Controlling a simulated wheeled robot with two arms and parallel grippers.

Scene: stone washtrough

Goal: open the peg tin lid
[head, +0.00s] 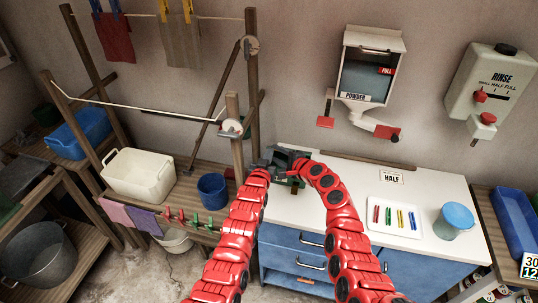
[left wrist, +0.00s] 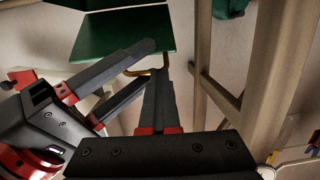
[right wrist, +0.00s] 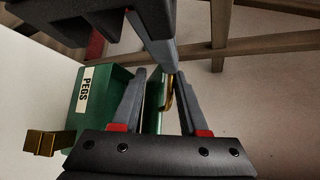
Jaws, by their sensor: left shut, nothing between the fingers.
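The peg tin (right wrist: 112,84) is green, with a white PEGS label (right wrist: 83,90), in the right wrist view. A green lid panel (right wrist: 152,100) with a brass handle (right wrist: 168,92) lies beside it; a green panel (left wrist: 120,36) and the handle also show in the left wrist view. I cannot tell how far the lid is raised. My right gripper (right wrist: 158,78) is open, its fingers apart around the panel edge and handle. My left gripper (left wrist: 158,75) is shut and empty, its tip close to the handle. In the head view both grippers crowd and mostly hide the tin.
A wooden post (head: 236,140) stands left of the grippers. A blue bucket (head: 212,191) is left of it. A powder dispenser (head: 370,65) hangs above.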

